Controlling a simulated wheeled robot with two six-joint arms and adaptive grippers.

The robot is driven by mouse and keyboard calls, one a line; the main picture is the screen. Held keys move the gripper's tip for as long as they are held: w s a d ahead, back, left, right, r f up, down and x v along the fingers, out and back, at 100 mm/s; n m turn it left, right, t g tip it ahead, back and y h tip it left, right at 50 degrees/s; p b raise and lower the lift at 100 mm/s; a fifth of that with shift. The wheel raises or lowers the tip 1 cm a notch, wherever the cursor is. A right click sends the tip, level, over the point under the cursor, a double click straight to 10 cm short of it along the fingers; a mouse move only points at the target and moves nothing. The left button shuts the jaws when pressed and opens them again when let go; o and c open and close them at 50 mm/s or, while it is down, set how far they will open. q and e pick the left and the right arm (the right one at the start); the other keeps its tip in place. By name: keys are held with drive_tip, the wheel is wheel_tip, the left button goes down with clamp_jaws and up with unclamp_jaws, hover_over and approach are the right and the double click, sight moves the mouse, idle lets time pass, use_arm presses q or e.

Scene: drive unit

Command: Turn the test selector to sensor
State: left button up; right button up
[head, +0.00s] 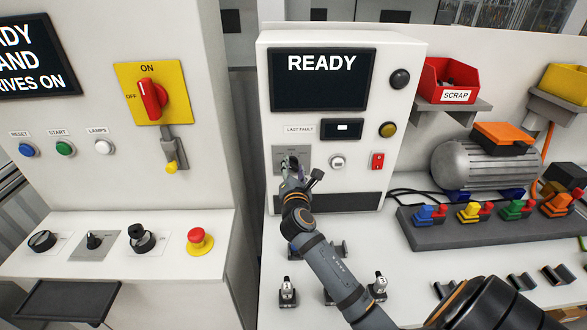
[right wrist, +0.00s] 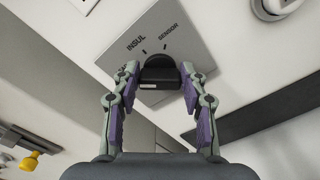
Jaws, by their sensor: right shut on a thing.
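The test selector is a black knob (right wrist: 159,72) on a grey plate (right wrist: 175,22); the plate also shows on the white test unit in the head view (head: 306,156). The plate carries the labels INSUL and SENSOR with tick marks, and a third label at the left is mostly hidden by a finger. My right gripper (head: 290,167) is at the plate. In the right wrist view its two fingers (right wrist: 158,82) are closed on opposite sides of the knob. I cannot tell which mark the knob points to. My left gripper is not in view.
The test unit's screen (head: 322,79) reads READY. Several small clamp-like parts stand on the bench below.

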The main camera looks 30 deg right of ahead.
drive_tip(key=shift+f+m, duration=0.1)
drive_tip(key=shift+m, duration=0.2)
drive_tip(key=m+b, duration=0.1)
drive_tip(key=m, duration=0.1)
drive_tip(key=m+b, duration=0.1)
drive_tip(key=m, duration=0.1)
drive_tip(key=shift+d+f+m+b, duration=0.1)
drive_tip(key=shift+f+m+b, duration=0.1)
drive_tip(key=shift+m+b, duration=0.1)
drive_tip(key=m+b, duration=0.2)
drive_tip(key=m, duration=0.2)
drive_tip(key=shift+f+m, duration=0.15)
drive_tip(key=shift+m, duration=0.15)
drive_tip(key=m+b, duration=0.3)
drive_tip(key=m, duration=0.1)
drive_tip(key=shift+f+m, duration=0.15)
drive_tip(key=shift+m, duration=0.15)
drive_tip(key=m+b, duration=0.3)
drive_tip(key=m, duration=0.2)
drive_tip(key=shift+m, duration=0.3)
drive_tip(key=o, duration=1.1)
drive_tip(key=shift+o, duration=0.2)
